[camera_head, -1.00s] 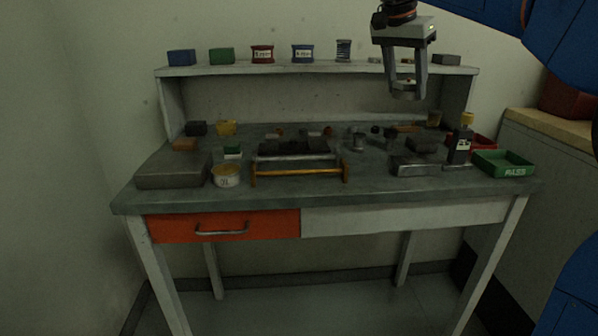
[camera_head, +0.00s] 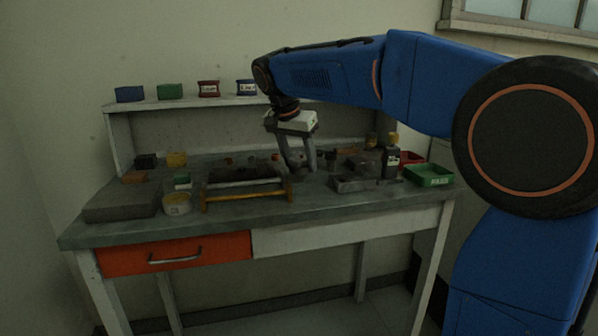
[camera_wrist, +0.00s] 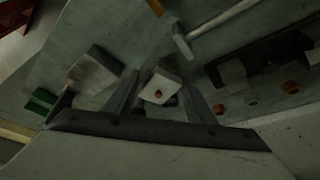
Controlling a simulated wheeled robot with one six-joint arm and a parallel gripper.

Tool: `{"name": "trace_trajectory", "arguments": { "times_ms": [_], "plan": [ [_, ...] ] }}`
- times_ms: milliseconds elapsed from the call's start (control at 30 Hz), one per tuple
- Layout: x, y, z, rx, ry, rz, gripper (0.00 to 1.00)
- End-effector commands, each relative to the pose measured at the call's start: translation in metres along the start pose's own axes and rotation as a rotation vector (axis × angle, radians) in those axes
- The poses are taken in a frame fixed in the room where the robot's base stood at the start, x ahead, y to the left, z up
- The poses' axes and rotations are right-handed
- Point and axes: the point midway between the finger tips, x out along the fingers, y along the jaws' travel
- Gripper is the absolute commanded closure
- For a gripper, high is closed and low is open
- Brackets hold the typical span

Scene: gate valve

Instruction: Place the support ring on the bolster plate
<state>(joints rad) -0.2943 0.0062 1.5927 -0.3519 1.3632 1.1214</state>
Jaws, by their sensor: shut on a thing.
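My gripper (camera_head: 300,168) hangs low over the bench, just right of the yellow-ended frame. In the wrist view its fingers (camera_wrist: 160,95) are shut on a small pale piece with a round hole, which seems to be the support ring (camera_wrist: 166,79). Whether it touches anything below is unclear. I cannot tell for sure which item is the bolster plate. A low grey block (camera_head: 352,186) lies right of my gripper and also shows in the wrist view (camera_wrist: 96,72). A thick grey slab (camera_head: 120,204) lies at the bench's left.
The yellow-ended frame (camera_head: 245,194) stands at the bench front, with a dark rack (camera_head: 238,174) behind it. A round tin (camera_head: 177,205) stands left of it. A dark bottle (camera_head: 390,163) and a green tray (camera_head: 428,177) stand at the right. A shelf (camera_head: 180,104) runs behind.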

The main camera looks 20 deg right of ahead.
Motion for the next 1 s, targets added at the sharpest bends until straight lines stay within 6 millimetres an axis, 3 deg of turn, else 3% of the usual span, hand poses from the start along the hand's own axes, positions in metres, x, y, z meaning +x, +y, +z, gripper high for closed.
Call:
{"name": "trace_trajectory", "arguments": {
  "times_ms": [233, 633, 667, 700, 733, 1000],
  "plan": [
    [0.027, 0.000, 0.011, 0.000, 0.000, 0.000, 0.86],
    [0.031, 0.000, 0.013, 0.001, 0.001, -0.001, 0.86],
    [0.031, 0.000, 0.013, 0.000, 0.000, 0.000, 0.45],
    [0.031, 0.000, 0.013, 0.000, 0.000, 0.000, 0.35],
    [0.031, 0.000, 0.013, 0.000, 0.000, 0.000, 0.31],
    [0.031, 0.000, 0.013, 0.000, 0.000, 0.000, 0.31]
  ]
}}
